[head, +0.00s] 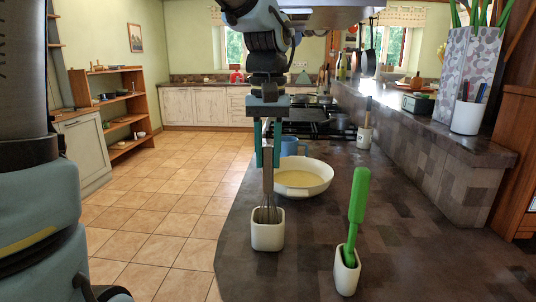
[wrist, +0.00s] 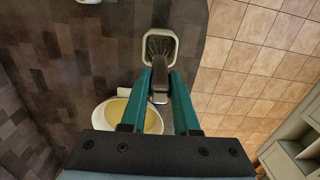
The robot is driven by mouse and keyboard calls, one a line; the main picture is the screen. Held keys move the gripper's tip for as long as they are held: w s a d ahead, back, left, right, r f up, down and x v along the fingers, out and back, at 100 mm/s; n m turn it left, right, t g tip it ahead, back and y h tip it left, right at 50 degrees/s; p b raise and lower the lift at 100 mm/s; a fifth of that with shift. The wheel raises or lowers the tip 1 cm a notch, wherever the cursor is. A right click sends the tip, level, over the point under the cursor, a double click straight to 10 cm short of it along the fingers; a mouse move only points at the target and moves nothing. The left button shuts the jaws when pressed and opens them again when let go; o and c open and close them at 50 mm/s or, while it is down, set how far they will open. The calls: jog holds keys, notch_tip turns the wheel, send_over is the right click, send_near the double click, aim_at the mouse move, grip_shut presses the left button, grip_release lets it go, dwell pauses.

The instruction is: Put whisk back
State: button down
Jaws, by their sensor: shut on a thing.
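My gripper (head: 267,160) is shut on the grey handle of the whisk (head: 268,185). The whisk hangs upright, wires down. Its wires (head: 267,214) show at the mouth of a square white holder (head: 267,236) on the dark counter, and their lower ends are hidden by its wall. In the wrist view, the teal fingers (wrist: 161,78) flank the whisk handle (wrist: 160,88), and the wires lie within the rim of the holder (wrist: 174,58). I cannot tell whether the whisk touches the holder's bottom.
A white bowl of yellowish liquid (head: 303,180) stands just behind and right of the holder. A blue mug (head: 290,146) is behind it. A green-handled utensil (head: 356,208) stands in another white holder (head: 346,270) at front right. The counter's left edge is close to the whisk's holder.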

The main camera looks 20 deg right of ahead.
jog(key=shift+f, duration=0.25)
dwell(0.3)
jog(key=c, duration=0.6)
grip_release()
